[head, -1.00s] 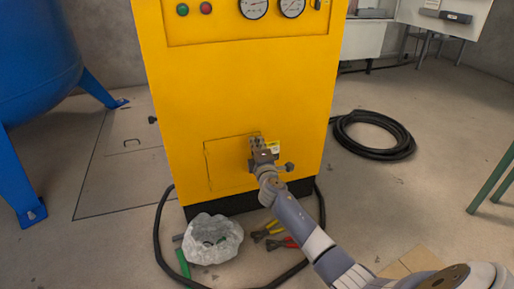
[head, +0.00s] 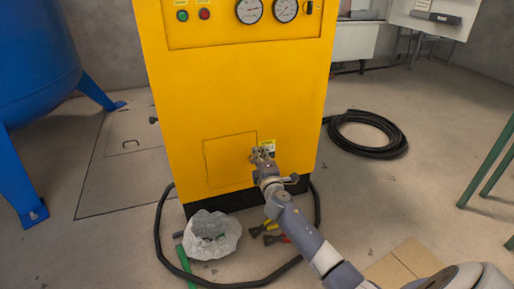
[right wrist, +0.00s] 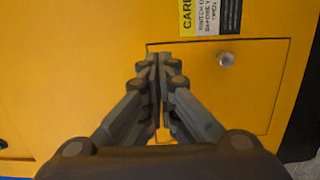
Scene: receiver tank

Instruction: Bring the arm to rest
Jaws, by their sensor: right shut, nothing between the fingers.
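My right arm reaches in from the lower right of the head view. Its gripper (head: 262,154) is shut and empty, in front of the yellow cabinet (head: 240,90), by the right edge of a square hatch (head: 228,162). In the right wrist view the shut fingers (right wrist: 160,62) lie over the edge of the hatch (right wrist: 255,95), which looks flush. A round metal knob (right wrist: 226,59) shows on it. A black-and-yellow label (right wrist: 210,17) is just above. I cannot tell whether the fingertips touch the cabinet. My left gripper is out of view.
A blue tank (head: 40,70) stands on the left. A crumpled pale bag (head: 211,236), pliers (head: 264,229) and a black hose (head: 160,240) lie on the floor before the cabinet. A coiled hose (head: 398,140) lies to the right, and a green frame (head: 488,170) stands at the right edge.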

